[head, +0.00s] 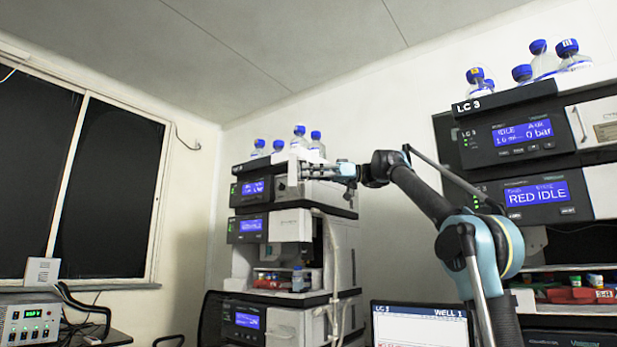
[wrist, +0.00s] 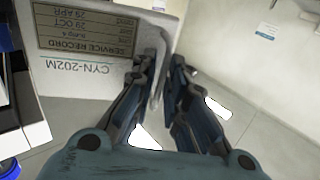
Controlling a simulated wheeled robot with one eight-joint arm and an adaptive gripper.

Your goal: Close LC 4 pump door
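The middle instrument stack (head: 292,222) stands by the back wall, and its unit number is too small to read in the head view. My gripper (head: 335,172) is at the top unit's pale door (head: 295,168). In the wrist view the door (wrist: 95,80) is a light panel with a service record label, upside down, marked CYN-202M. It stands out from the unit, swung open. My gripper's fingers (wrist: 166,75) are close together, one on each face near the door's free edge, and look shut on it. The inner contact faces are partly hidden.
Blue-capped bottles (head: 300,140) stand on the stack. Another stack marked LC 3 (head: 520,140) is at right, with a laptop screen (head: 420,325) in front. A control box (head: 30,322) sits at left. A pale wall and open room lie right of the door.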

